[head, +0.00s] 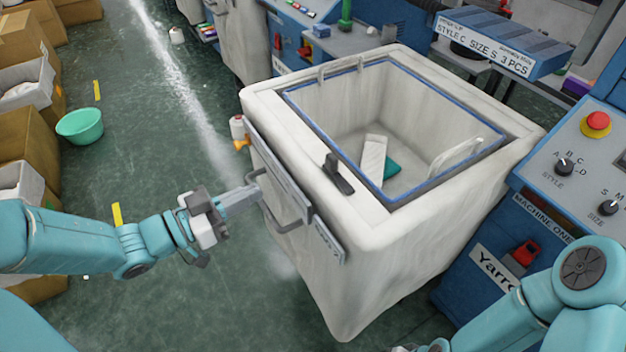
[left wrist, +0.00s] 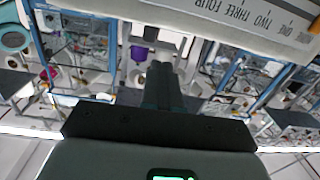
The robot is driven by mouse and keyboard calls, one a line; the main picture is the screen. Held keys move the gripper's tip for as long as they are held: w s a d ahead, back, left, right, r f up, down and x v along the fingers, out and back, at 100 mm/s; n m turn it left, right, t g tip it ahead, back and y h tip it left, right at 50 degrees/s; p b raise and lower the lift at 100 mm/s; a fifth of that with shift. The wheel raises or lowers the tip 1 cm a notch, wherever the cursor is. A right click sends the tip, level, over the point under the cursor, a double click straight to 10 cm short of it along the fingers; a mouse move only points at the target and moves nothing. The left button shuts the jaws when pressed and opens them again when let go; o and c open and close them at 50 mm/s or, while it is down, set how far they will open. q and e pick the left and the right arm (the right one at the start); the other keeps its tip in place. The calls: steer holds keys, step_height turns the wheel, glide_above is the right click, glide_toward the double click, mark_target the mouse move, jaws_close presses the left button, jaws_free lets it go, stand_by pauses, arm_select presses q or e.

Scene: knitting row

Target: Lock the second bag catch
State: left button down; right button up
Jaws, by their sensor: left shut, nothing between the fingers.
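The large white bag (head: 345,265) stands open in the middle of the head view, with a blue-edged opening. A black lever-like catch (head: 338,175) sits on its near rim, its tip raised. A small orange piece (head: 241,143) shows at the far left corner; I cannot tell whether it is a catch. A grey bar (head: 285,178) with a handle runs along the bag's left side. My left gripper (head: 255,187) is shut and empty beside that handle; contact is unclear. Its fingers also show in the left wrist view (left wrist: 165,85). My right gripper is not in view.
A white piece (head: 373,158) and a teal piece (head: 392,168) lie inside the bag. A blue machine panel (head: 540,185) with knobs and a red button (head: 596,121) stands close on the right. Boxes and a green basin (head: 80,126) stand left, with clear floor between.

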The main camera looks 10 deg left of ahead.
mark_target(327, 161)
arm_select(q)
steer(key=shift+s+r+m+h, duration=0.4)
steer(key=shift+s+m, duration=0.1)
steer(key=shift+s, duration=0.05)
steer(key=shift+w+d, duration=0.1)
steer(key=shift+d, duration=0.05)
steer(key=x, duration=0.7)
steer(key=p+x, duration=0.1)
steer(key=x, duration=0.5)
steer(key=shift+w+d+f, duration=0.2)
steer(key=shift+w+d, duration=0.05)
steer(key=shift+d, duration=0.15)
steer(key=shift+g, duration=0.3)
